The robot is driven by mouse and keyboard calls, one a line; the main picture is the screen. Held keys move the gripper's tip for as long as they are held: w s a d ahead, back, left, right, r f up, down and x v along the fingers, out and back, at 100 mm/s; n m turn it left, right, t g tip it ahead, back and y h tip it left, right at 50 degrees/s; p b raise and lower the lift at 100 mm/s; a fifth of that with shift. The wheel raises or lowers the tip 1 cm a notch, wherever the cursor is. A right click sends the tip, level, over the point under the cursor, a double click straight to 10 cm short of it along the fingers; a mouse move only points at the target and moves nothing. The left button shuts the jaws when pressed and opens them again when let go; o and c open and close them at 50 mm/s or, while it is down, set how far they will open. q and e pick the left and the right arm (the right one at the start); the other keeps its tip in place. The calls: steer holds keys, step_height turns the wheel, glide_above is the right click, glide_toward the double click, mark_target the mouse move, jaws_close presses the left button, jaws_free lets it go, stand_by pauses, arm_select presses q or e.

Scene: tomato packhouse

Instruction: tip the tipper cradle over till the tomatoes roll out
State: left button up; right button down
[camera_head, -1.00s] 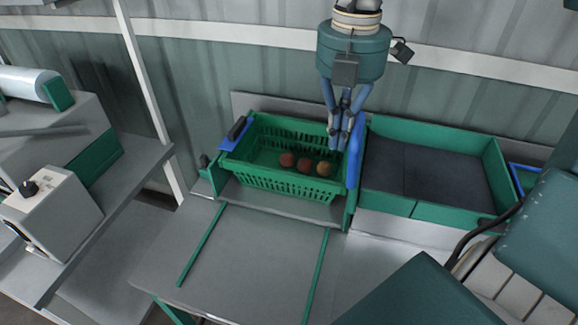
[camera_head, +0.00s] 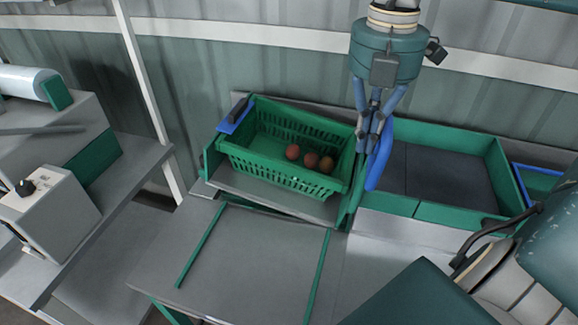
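The tipper cradle (camera_head: 262,188) holds a green slatted crate (camera_head: 270,175) and tilts down towards the right, its left side raised. Several reddish tomatoes (camera_head: 311,160) lie inside the crate, right of its middle. A long blue bar (camera_head: 377,165) stands at the cradle's right side, leaning right. My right gripper (camera_head: 368,138) comes down from above, its fingers close together against the bar's upper part. I cannot tell whether they clasp the bar or only press on it. My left gripper is not in view.
A green-walled tray (camera_head: 430,211) with a dark floor adjoins the cradle on the right. A grey table with green strips (camera_head: 260,245) lies in front, clear. A bench with a grey machine (camera_head: 55,210) stands at left. A corrugated wall is behind.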

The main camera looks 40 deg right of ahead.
steer(key=shift+s+d+f+b, duration=0.2)
steer(key=shift+s+d+b, duration=0.55)
steer(key=shift+s, duration=0.2)
steer(key=shift+s+d+f+b, duration=0.15)
steer(key=shift+s+d+b, duration=0.55)
steer(key=shift+s, duration=0.2)
steer(key=s+d+b, duration=0.1)
steer(key=b, duration=0.1)
steer(key=s+d+f+b, duration=0.1)
steer(key=s+d+b, duration=0.1)
steer(key=shift+s+f, duration=0.2)
